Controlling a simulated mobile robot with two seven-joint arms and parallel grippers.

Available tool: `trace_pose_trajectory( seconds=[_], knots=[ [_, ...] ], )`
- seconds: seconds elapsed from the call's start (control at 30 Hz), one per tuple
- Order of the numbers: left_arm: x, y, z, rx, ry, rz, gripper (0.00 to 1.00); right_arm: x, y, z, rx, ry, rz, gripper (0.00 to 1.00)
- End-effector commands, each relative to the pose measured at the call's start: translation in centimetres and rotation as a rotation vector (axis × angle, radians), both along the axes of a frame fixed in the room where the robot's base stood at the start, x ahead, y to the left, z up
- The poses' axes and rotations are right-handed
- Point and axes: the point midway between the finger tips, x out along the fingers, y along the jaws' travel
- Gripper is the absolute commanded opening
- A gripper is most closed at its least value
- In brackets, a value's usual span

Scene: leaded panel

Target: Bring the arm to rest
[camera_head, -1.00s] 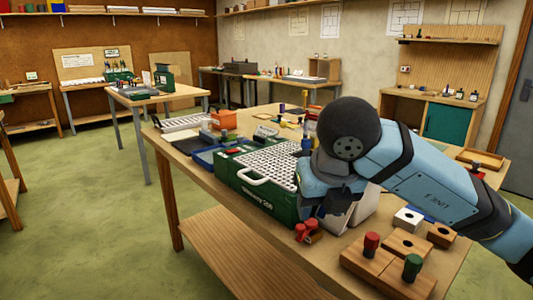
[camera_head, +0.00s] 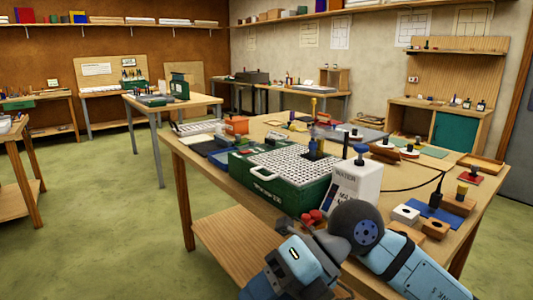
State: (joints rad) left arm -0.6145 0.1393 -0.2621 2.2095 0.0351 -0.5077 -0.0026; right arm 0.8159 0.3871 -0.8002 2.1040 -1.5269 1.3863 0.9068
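My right arm (camera_head: 405,262) comes in from the lower right and is folded low at the near edge of the workbench (camera_head: 205,160). Its round dark joint (camera_head: 362,230) is beside the bench edge, and a blue wrist link points down and left. A dark part that looks like my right gripper (camera_head: 284,229) is near the bench edge. Its fingers cannot be made out, so I cannot tell if it is open or shut. My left gripper is not in view.
A green grinder with a white grid top (camera_head: 285,165) stands near the bench's front. Beside it stands a white water container (camera_head: 354,185) with a blue cap. Red knobs (camera_head: 313,217) are close to my arm. Wooden blocks (camera_head: 435,228) are at the right.

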Motion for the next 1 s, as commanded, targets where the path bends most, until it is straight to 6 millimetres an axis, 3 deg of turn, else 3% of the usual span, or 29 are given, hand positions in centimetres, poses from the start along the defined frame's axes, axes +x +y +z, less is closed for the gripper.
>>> trace_pose_trajectory(
  seconds=[0.1,0.2,0.33,0.47,0.57,0.73,0.9,1.0],
  knots=[
    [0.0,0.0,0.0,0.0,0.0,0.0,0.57,-2.4,1.4,0.6,0.319,0.202,0.018,0.49],
    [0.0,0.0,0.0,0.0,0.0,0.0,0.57,-2.9,1.3,1.8,0.583,0.363,-0.03,0.49],
    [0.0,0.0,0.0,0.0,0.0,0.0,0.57,-1.7,-0.2,2.5,0.893,0.573,-0.184,0.49],
    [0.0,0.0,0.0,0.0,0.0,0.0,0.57,0.8,-3.1,1.0,1.144,0.778,-0.43,0.49],
    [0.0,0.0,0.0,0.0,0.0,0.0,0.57,2.8,-5.8,-2.0,1.281,0.933,-0.673,0.49],
    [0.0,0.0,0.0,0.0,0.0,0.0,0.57,4.2,-10.8,-10.9,1.368,1.193,-1.16,0.49],
    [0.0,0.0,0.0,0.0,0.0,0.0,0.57,1.7,-14.6,-20.7,1.269,1.416,-1.608,0.49],
    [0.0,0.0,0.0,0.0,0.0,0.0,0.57,-0.6,-15.9,-25.1,1.173,1.515,-1.796,0.49]
  ],
)
